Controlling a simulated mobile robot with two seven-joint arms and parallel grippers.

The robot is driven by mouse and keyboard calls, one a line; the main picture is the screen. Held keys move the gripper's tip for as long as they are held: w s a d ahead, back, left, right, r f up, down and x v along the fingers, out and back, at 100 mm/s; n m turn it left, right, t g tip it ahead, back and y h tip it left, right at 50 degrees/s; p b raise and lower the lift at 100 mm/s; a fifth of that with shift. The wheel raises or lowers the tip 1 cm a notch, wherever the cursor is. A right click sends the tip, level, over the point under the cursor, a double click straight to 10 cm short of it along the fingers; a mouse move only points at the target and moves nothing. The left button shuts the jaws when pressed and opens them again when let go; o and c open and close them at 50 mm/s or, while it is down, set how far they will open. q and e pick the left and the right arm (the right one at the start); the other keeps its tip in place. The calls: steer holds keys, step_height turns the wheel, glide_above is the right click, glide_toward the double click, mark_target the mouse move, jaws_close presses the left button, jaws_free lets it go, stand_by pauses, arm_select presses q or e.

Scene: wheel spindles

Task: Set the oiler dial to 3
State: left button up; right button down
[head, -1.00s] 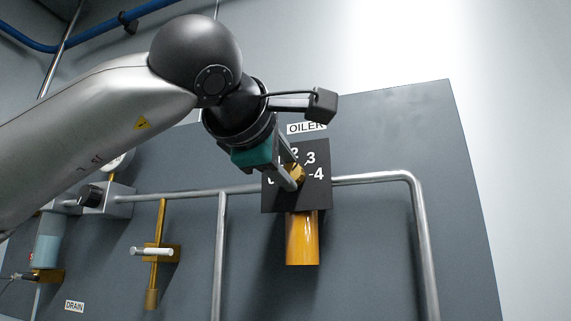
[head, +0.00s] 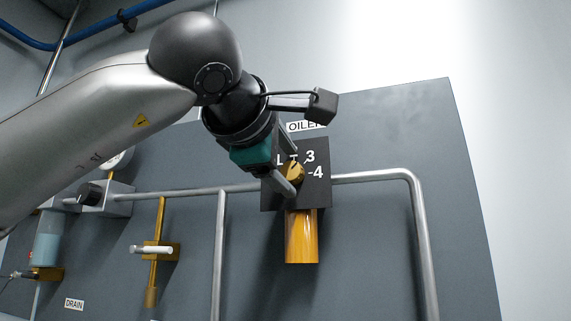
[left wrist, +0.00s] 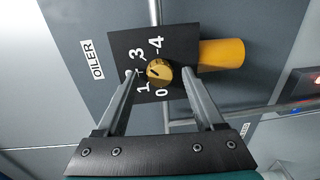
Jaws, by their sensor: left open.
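The oiler dial is a round gold knob (head: 292,172) with a dark pointer line, on a black plate (head: 316,196) with white numbers 0 to 4. My left gripper (head: 286,170) is open at the dial. In the left wrist view the dial (left wrist: 159,72) shows between the two fingertips (left wrist: 157,73), with a gap on either side. There the pointer line slants to the upper left, toward the 2 and 3 side; the exact mark is hard to tell. A fingertip hides most of the 2. My right gripper is not in view.
An orange cylinder (head: 301,238) hangs below the plate. A metal pipe (head: 376,178) runs right, then down. The OILER label (head: 301,127) is above. A gold drain valve (head: 156,250) and a black knob (head: 89,194) lie left on the grey panel (head: 385,130).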

arm_select(q)
steer(key=b+v, duration=0.4)
steer(key=v, duration=1.1)
